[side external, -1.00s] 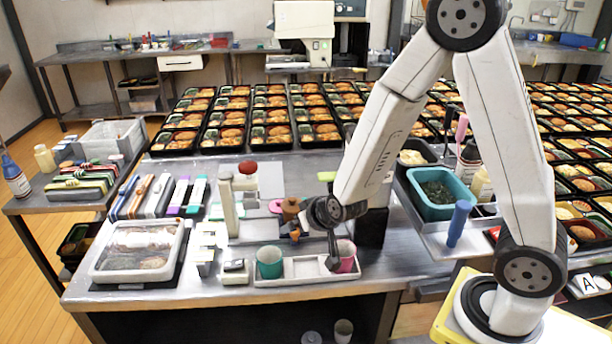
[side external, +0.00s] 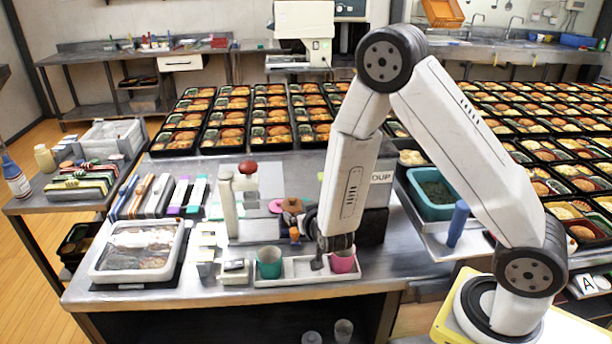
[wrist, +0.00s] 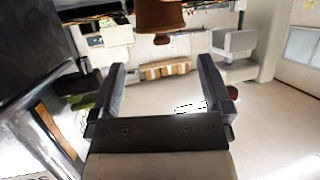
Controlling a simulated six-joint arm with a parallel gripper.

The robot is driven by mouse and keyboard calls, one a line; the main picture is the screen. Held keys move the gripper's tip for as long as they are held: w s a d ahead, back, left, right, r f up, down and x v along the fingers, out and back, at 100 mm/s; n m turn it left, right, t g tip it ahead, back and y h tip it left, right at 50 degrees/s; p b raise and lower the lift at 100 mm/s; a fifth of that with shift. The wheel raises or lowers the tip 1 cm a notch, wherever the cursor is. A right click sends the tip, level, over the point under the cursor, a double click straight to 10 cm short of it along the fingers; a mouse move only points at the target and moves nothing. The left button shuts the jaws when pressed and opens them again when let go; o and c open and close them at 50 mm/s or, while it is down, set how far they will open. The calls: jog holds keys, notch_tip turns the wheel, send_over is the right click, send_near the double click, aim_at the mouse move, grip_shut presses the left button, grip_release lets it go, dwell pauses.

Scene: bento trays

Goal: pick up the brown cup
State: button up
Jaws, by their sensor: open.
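The brown cup (side external: 292,205) stands on the table's middle in the side external view, left of my wrist, next to a pink round item and a small orange-and-dark item. In the wrist view a brown object that looks like it (wrist: 158,15) shows at the top edge, partly cut off, beyond my fingertips. My gripper (wrist: 161,68) is open, with nothing between its fingers.
A white tray (side external: 296,279) in front holds a teal cup (side external: 270,262) and a pink cup (side external: 342,262), close to my wrist. A tall pale bottle (side external: 228,208) stands left. A dark box stands behind my forearm. A teal bin (side external: 433,207) is at right.

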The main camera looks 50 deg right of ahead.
aim_at(294, 205)
jog(key=shift+x, duration=3.5)
jog(key=c, duration=0.9)
jog(key=shift+r, duration=0.15)
jog(key=shift+r, duration=4.9)
